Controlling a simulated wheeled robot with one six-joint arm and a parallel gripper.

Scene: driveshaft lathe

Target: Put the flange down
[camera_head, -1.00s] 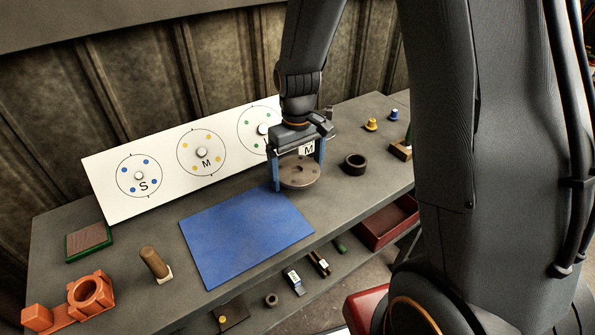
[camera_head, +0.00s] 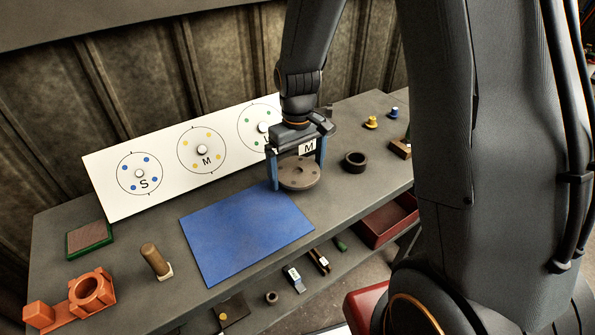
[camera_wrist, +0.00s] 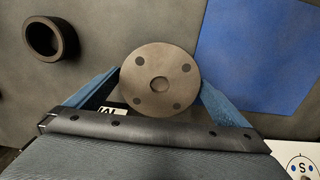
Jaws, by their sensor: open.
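The flange (camera_head: 299,174) is a brown-grey round disc with several small holes and a central recess. It lies flat at the right edge of the blue mat (camera_head: 240,240), seemingly on the bench top. The wrist view shows it face-on (camera_wrist: 160,78), beside the mat (camera_wrist: 260,60). My gripper (camera_head: 298,170) is open directly over it, with one blue finger on either side of the disc. The fingers are very close to its rim; I cannot tell whether they touch. The flange's underside is hidden. A white "M" label shows on my gripper.
A dark ring (camera_head: 355,162) stands right of the flange. A white board (camera_head: 160,170) with S and M circles and a third, partly hidden one leans behind. An orange fixture (camera_head: 85,295), a brown-handled tool (camera_head: 155,260) and a green-edged pad (camera_head: 89,240) are left. The mat is empty.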

